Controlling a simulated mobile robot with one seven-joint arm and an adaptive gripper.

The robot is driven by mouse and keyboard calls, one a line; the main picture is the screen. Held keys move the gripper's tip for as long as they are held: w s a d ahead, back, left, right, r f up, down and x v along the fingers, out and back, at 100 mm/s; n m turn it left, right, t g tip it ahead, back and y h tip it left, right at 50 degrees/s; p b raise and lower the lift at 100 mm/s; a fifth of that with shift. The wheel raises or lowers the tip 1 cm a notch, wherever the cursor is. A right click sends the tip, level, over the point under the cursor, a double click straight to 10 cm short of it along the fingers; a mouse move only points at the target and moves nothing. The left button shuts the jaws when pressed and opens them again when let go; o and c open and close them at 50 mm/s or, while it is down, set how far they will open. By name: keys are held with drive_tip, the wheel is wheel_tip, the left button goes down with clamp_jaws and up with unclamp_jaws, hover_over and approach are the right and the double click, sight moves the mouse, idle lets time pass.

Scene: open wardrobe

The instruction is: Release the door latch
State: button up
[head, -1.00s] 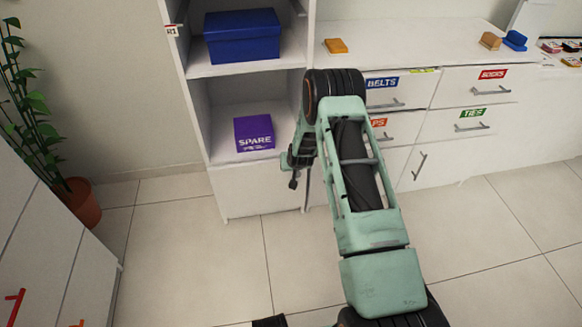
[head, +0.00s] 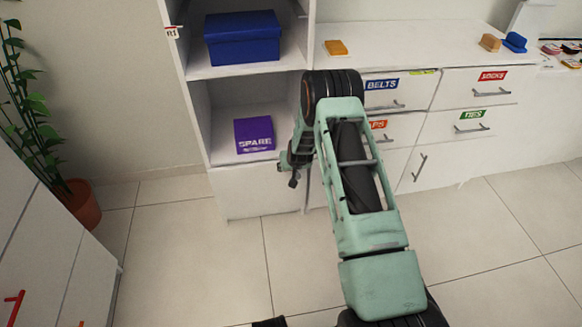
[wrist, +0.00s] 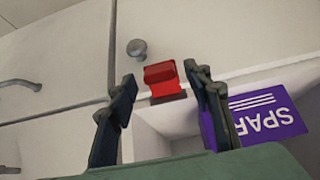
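The door latch (wrist: 160,73) is a small red block on a white panel, beside the edge of an open compartment. It shows in the wrist view and is hidden behind my arm in the head view. My gripper (wrist: 162,80) is open, with one dark finger on each side of the latch. A gap shows between the latch and each finger, and nothing is held. In the head view my gripper (head: 293,172) is partly hidden by my arm, in front of the lower cabinet. A round metal knob (wrist: 137,48) sits near the latch on the white panel.
A purple SPARE box (head: 254,134) stands in the lower compartment; it is close to the right finger in the wrist view (wrist: 268,117). A blue box (head: 242,37) is on the shelf above. Labelled drawers (head: 475,90) stand right. The floor (head: 200,260) is clear.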

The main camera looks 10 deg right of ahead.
drive_tip(key=v, duration=1.2)
idle(0.5)
